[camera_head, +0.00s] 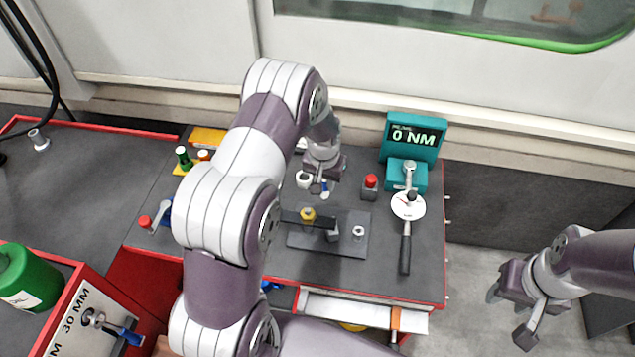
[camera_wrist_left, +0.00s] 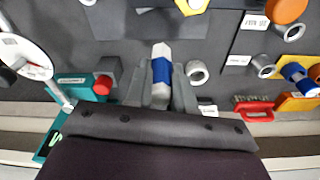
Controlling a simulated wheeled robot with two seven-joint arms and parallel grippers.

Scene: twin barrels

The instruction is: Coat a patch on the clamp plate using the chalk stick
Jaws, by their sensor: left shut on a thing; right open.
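My left gripper (camera_head: 322,186) is shut on the chalk stick (camera_head: 325,188), a white stick with a blue band. In the left wrist view the chalk stick (camera_wrist_left: 161,66) stands between the two grey fingers, its white end sticking out past them. The clamp plate (camera_head: 345,246) is a flat dark plate on the bench, with a yellow knob (camera_head: 308,214) and a dark bar on it. The chalk is just behind the plate's far edge; its height above the bench is hard to tell. My right gripper (camera_head: 511,314) is open and empty, off the bench at the right.
A teal display reading 0 NM (camera_head: 412,135) stands at the back right. A dial torque wrench (camera_head: 406,235) lies right of the plate. A red-capped block (camera_head: 370,187) and a light ring (camera_head: 303,180) flank the gripper. A green cylinder (camera_head: 25,278) is at lower left.

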